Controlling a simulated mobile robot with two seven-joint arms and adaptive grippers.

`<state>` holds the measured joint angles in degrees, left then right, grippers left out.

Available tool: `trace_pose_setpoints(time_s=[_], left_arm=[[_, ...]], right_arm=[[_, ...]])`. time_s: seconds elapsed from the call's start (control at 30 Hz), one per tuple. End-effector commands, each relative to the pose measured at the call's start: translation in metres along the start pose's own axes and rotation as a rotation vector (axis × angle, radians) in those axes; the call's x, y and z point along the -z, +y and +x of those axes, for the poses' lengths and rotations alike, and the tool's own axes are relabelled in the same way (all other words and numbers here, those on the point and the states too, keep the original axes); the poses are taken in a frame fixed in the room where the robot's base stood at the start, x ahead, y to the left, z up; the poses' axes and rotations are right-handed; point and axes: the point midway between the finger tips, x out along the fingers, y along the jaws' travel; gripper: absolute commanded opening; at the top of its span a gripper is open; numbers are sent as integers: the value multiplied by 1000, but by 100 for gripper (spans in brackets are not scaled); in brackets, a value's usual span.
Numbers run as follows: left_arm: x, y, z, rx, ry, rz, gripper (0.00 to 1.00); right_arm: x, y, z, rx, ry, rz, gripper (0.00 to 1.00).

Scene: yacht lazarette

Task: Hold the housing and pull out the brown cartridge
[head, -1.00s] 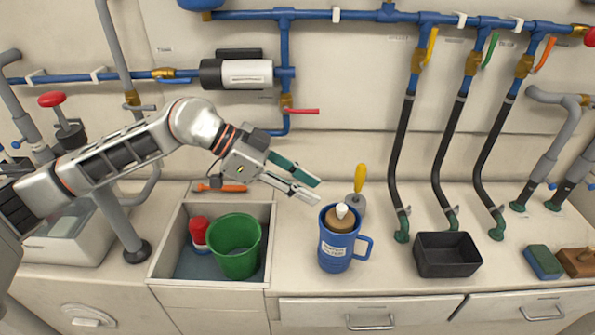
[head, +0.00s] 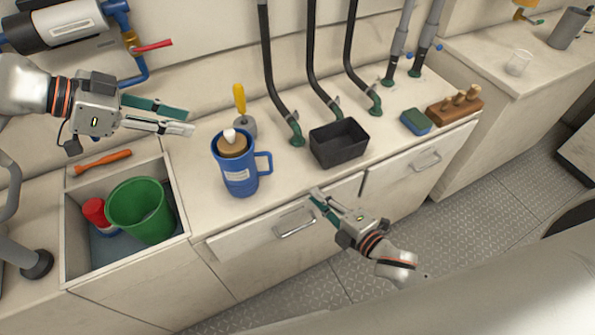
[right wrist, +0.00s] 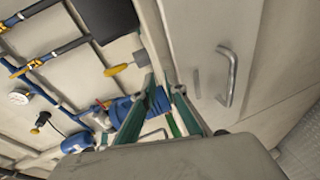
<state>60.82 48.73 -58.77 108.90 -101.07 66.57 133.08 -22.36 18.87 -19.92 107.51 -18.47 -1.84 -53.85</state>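The blue housing (head: 240,180), a jug-like body with a handle on its right and a pale label, stands upright on the counter. The brown cartridge (head: 233,149) sits in its open top, with a white knob on it; its lower part is hidden inside. My left gripper (head: 190,122) is open and empty, above and left of the housing. My right gripper (head: 314,196) is low at the counter's front edge, right of the housing and in front of the black bin. In the right wrist view its fingers (right wrist: 164,85) are apart with nothing between them.
Left of the housing, a sink holds a green bucket (head: 142,212) and a red-capped bottle (head: 95,211). A yellow-handled tool (head: 240,98) stands close behind the housing. A black bin (head: 339,143), hoses and a sponge (head: 415,121) lie to the right.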

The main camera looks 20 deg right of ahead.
Motion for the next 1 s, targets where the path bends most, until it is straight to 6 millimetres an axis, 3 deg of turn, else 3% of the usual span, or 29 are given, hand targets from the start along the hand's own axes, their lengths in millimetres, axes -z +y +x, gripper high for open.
trace_pose_setpoints(time_s=[0.3, 0.6, 0.8, 1.0], left_arm=[[0, 0, 0, 0, 0, 0, 28], [0, 0, 0, 0, 0, 0, 28], [0, 0, 0, 0, 0, 0, 28], [0, 0, 0, 0, 0, 0, 28]], right_arm=[[19, 55, 29, -213, 152, -855, 12], [34, 79, 38, -424, 217, -1509, 12], [37, 83, 39, -493, 227, -1694, 12], [44, 87, 53, -505, 224, -1721, 12]])
